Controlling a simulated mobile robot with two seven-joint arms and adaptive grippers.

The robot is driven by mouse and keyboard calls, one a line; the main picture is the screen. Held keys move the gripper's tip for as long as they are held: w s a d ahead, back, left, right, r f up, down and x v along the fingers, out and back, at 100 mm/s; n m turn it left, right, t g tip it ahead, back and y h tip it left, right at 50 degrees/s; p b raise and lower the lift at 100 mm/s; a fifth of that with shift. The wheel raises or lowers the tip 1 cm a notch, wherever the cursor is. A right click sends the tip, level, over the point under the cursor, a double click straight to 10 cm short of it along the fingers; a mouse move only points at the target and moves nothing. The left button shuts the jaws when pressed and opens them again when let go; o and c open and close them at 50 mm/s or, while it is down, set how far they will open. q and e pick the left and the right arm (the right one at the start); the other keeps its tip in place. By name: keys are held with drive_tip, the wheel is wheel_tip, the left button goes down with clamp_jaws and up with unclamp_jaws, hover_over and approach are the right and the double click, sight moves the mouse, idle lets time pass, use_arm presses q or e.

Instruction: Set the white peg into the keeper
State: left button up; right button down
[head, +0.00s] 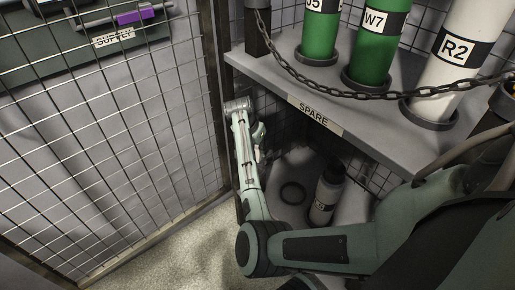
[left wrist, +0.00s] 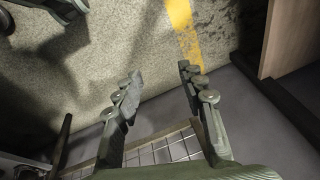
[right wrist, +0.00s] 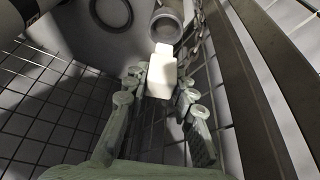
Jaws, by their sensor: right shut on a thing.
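The white peg (right wrist: 161,76) is a small pale block with a narrower end, held between the fingertips of my right gripper (right wrist: 160,84) in the right wrist view. Just beyond its narrow end is a grey round piece with an open mouth (right wrist: 166,27), which may be the keeper. The peg's end overlaps its lower edge in the picture; I cannot tell whether they touch. In the head view my right gripper (head: 258,143) is small and partly hidden beside the shelf's left end. My left gripper (left wrist: 158,76) is open and empty above the floor.
A chain (head: 330,88) runs across the shelf (head: 258,70) in front of green and white cylinders. Below stand a capped grey cylinder (head: 326,198) and an empty dark ring (head: 292,193). A wire mesh panel (head: 110,140) closes the left side.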

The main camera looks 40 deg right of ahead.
sight(258, 161)
drive_tip(key=shift+f+b, duration=1.5)
drive_tip(key=shift+b, duration=0.1)
use_arm(q)
wheel_tip(258, 161, up, 7)
drive_tip(key=shift+s+r, duration=0.2)
use_arm(e)
drive_tip(key=shift+r, duration=0.1)
use_arm(q)
drive_tip(key=shift+a+r+p, duration=0.1)
drive_tip(key=shift+r+p, duration=0.1)
drive_tip(key=shift+p, duration=0.1)
drive_tip(key=shift+r+p, duration=0.4)
drive_tip(key=shift+r+p, duration=0.25)
drive_tip(key=shift+p, duration=0.05)
drive_tip(key=shift+f, duration=0.1)
use_arm(e)
drive_tip(key=shift+f+b, duration=0.9)
drive_tip(key=shift+f, duration=1)
use_arm(q)
drive_tip(key=shift+f, duration=0.75)
use_arm(e)
drive_tip(key=c, duration=1.2)
unclamp_jaws()
